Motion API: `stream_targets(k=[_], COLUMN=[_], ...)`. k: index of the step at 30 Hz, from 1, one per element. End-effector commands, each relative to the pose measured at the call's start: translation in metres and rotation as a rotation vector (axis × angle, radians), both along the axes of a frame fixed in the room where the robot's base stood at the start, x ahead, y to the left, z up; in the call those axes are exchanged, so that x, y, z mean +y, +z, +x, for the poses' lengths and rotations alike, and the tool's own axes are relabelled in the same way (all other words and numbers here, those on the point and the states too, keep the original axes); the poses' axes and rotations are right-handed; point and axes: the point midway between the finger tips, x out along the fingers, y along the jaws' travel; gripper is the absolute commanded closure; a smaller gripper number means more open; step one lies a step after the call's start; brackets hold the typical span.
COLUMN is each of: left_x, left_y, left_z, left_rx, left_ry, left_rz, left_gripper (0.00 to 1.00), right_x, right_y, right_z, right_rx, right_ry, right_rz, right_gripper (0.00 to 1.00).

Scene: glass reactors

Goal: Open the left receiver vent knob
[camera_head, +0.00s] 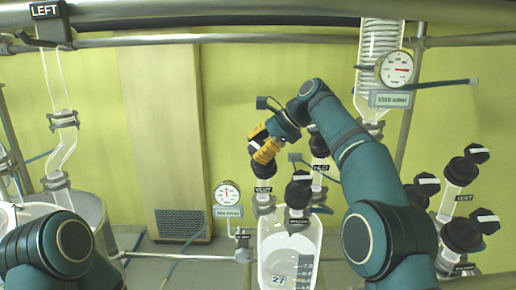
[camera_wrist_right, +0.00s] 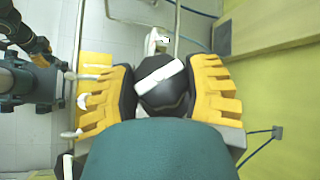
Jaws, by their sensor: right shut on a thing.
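My right gripper (camera_head: 265,148), with yellow fingers, is shut on a black knob (camera_wrist_right: 163,85) with a white bar across its top. Its fingers sit on either side of the knob in the right wrist view. In the camera_head view this knob is at the upper left of the glass receiver (camera_head: 290,255), above a small label too small to read surely. The fingers and wrist partly hide it there. Other black knobs (camera_head: 299,188) stand on the same receiver. My left arm shows at the lower left, but its gripper is out of view.
A gauge (camera_head: 227,194) with a label stands left of the receiver, and another gauge (camera_head: 395,69) hangs at the upper right. More black knobs (camera_head: 460,171) with VENT labels stand at the right. A metal rail (camera_head: 290,40) crosses the top. A "LEFT" sign (camera_head: 47,10) hangs at the upper left.

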Motion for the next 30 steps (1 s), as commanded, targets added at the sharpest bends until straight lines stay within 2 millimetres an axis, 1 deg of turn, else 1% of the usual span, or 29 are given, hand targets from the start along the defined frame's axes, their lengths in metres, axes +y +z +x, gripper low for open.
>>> stream_targets(k=[13, 14, 15, 16, 17, 30], left_x=[0.0001, 0.0001, 0.0001, 0.0001, 0.0001, 0.0], left_y=[-0.0001, -0.0001, -0.0001, -0.0001, -0.0001, 0.0], left_z=[0.0, 0.0, 0.0, 0.0, 0.0, 0.0], left_rx=[0.0, 0.0, 0.0, 0.0, 0.0, 0.0], left_ry=[0.0, 0.0, 0.0, 0.0, 0.0, 0.0], left_rz=[0.0, 0.0, 0.0, 0.0, 0.0, 0.0], left_gripper=[0.53, 0.53, 0.53, 0.53, 0.53, 0.53], right_x=[0.0007, 0.0007, 0.0008, 0.0008, 0.0006, 0.0003], right_y=[-0.0019, -0.0019, -0.0018, -0.0018, -0.0017, -0.0003], right_z=[0.0, 0.0, -0.0001, 0.0, 0.0, 0.0], right_rx=[0.005, 0.005, 0.005, 0.005, 0.005, 0.001], right_ry=[0.004, 0.004, 0.004, 0.004, 0.004, 0.002], right_rz=[-0.003, -0.003, -0.003, -0.003, -0.003, -0.001], right_gripper=[0.84, 0.42, 0.28, 0.18, 0.16, 0.16])
